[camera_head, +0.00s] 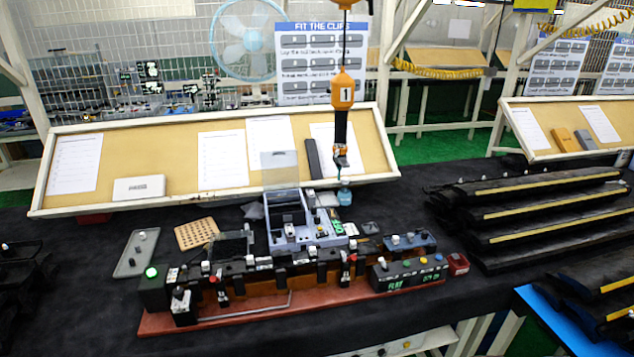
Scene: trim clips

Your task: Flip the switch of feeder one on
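A blue-grey feeder unit (308,238) with a raised clear lid (280,168) stands behind the middle of a long fixture on the black-covered table. Small knobs or switches show on its front and right side, too small to tell which is a power switch or how it is set. A small green display (337,228) shows at its right. I cannot read a number on the feeder. My gripper is not in view.
An orange and black tool (343,90) marked 1 hangs just above and behind the feeder. The long fixture (230,312) on a red base lies in front, with a lit green button (151,272) at left. Black trim parts (540,205) are stacked at right.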

